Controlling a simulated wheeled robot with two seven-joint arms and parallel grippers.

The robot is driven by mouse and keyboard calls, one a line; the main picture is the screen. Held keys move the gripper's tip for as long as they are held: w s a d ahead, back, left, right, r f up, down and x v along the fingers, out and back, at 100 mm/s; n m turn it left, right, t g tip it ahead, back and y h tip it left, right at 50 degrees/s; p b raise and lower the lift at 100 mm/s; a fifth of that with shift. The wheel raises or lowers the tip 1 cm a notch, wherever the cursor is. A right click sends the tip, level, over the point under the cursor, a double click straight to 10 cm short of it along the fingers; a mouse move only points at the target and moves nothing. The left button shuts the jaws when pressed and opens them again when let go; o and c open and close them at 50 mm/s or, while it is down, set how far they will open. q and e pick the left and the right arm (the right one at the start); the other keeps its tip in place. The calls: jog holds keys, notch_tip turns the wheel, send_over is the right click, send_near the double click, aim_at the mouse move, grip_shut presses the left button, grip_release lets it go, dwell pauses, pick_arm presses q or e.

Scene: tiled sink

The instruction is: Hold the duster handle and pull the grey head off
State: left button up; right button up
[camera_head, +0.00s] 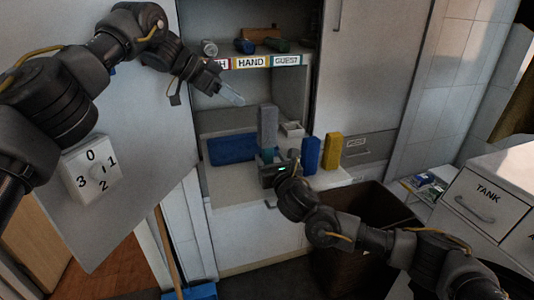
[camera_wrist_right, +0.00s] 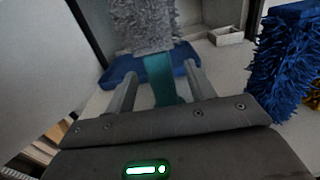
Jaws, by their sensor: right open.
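The duster stands upright on the white counter, with a fuzzy grey head (camera_head: 268,125) above a short teal handle (camera_head: 267,155). The right wrist view shows the head (camera_wrist_right: 142,25) at the top and the handle (camera_wrist_right: 160,78) below it. My right gripper (camera_head: 279,164) is low at the handle. In the wrist view its open fingers (camera_wrist_right: 161,88) stand on either side of the teal handle, with gaps visible. My left gripper (camera_head: 219,82) is above and left of the grey head, apart from it. A pale, see-through piece extends from it; its jaw state is unclear.
A blue duster head (camera_head: 311,155) and a yellow one (camera_head: 333,152) stand close to the right. A long blue thing (camera_head: 232,148) lies behind left, and a small white tray (camera_head: 293,130) behind. A shelf with labels (camera_head: 252,62) hangs above. A dark bin (camera_head: 345,250) stands below.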

aim_at(266, 151)
jog(key=shift+x, duration=2.5)
jog(key=shift+c, duration=0.3)
